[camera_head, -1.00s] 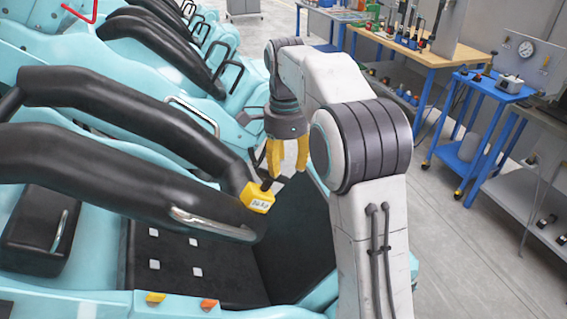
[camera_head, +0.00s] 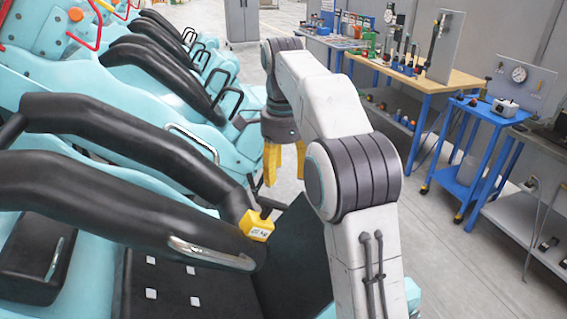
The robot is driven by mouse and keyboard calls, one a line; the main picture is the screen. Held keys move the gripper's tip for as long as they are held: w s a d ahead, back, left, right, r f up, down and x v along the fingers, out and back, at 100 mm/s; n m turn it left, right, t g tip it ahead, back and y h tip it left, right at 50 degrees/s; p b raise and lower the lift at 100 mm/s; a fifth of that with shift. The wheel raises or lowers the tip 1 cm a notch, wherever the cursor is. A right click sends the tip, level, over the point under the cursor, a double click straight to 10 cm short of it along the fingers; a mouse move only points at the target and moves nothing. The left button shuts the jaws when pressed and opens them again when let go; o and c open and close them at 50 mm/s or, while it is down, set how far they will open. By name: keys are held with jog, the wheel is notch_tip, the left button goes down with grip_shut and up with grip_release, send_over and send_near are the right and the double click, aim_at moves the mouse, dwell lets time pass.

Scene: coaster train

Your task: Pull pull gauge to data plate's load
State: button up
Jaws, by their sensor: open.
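The pull gauge (camera_head: 257,225) is a small yellow box with a white display and a dark stem on top. I cannot make out a data plate in this view.
Turquoise coaster seats with black restraint bars and metal handles (camera_head: 212,252) fill the left. A blue cart (camera_head: 470,150) and a workbench with tools (camera_head: 420,75) stand at the right. Grey floor lies open between.

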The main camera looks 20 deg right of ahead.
jog(key=shift+r, duration=0.95)
jog(key=shift+s+r, duration=0.1)
